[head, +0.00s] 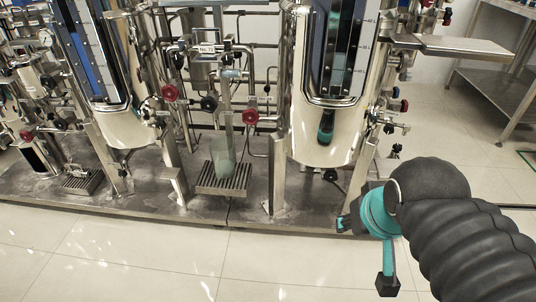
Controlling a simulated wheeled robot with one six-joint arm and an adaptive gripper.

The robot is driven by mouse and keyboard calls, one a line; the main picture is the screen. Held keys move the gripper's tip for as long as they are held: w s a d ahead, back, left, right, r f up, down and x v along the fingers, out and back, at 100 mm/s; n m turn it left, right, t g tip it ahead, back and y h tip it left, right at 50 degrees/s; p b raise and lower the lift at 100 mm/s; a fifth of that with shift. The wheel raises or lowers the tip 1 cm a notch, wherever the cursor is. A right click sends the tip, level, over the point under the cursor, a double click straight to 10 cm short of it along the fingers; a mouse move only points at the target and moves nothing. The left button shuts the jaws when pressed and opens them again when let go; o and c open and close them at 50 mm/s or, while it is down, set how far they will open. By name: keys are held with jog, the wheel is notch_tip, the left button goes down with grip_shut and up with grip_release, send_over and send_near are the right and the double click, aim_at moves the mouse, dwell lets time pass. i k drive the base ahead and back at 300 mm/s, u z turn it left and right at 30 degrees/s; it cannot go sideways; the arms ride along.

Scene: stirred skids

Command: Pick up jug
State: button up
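The jug (222,155) is a translucent, pale greenish vessel standing upright on a slotted drain grate (224,187) on the skid's base, left of centre in the head view. A vertical pipe stands over it, and its outline is faint. My gripper (366,254) is at the lower right, with teal parts and dark fingertips. The fingertips are well apart with only floor seen between them. It is empty, in front of the skid and well to the right of the jug, not touching it.
Shiny steel tanks (318,135) flank the jug, with valves with red handwheels (250,117) close above it. Steel legs (278,175) rise from the skid base (140,195). The tiled floor in front is clear. A steel table (495,90) stands at the back right.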

aim_at(221, 149)
jog(key=z, duration=3.2)
jog(key=k, duration=2.25)
jog(key=u, duration=1.35)
